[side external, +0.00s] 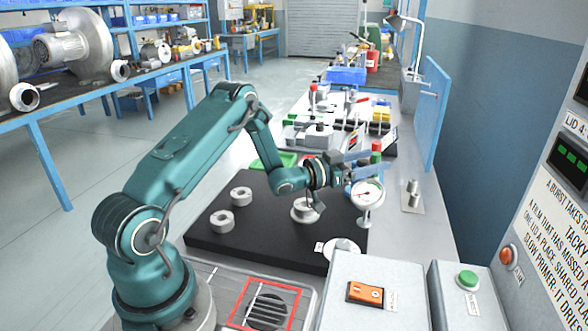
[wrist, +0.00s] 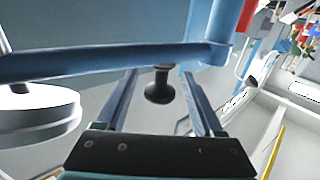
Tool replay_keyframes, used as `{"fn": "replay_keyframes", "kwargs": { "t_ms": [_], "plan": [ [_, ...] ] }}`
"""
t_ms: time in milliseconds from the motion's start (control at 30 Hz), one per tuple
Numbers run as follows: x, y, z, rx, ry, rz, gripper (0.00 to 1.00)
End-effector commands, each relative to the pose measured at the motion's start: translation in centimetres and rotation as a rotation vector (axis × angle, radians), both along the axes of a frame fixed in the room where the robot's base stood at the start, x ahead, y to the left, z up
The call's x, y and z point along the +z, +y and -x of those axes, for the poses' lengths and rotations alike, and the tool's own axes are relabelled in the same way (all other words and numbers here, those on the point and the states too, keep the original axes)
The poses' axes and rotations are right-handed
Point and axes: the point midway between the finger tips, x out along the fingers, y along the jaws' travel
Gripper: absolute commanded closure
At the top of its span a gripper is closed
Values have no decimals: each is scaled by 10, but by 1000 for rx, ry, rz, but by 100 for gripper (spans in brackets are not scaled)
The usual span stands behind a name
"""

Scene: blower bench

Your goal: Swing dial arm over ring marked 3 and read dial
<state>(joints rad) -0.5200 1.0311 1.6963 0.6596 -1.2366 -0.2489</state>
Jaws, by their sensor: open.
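A round white dial (side external: 367,193) with a red needle stands at the right edge of the black plate; its reading is too small to tell. My gripper (side external: 348,170) is just above and left of it, with its fingers open. In the wrist view a blue-grey bar (wrist: 100,62) crosses ahead of the fingers. A black knob (wrist: 159,88) under it sits between the open fingers, with no clear contact. Pale rings (side external: 222,220), (side external: 241,196) and (side external: 305,210) are on the black plate. I cannot read a 3 on any.
The black plate (side external: 270,240) has bare room around the rings. A white disc (side external: 342,247) lies at its front right edge beside a small label. A box with an orange switch (side external: 365,293) stands in front. Fixtures and a blue bin (side external: 346,76) stand behind.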

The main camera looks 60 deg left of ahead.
Motion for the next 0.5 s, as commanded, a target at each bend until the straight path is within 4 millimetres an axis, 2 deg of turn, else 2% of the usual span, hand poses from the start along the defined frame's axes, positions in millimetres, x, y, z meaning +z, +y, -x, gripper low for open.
{"fn": "replay_keyframes", "kwargs": {
  "t_ms": [300, 500],
  "plan": [
    [1, 3, 33, 0, -1, -1, 31],
    [1, 4, 40, 0, -2, 0, 31]
  ]
}}
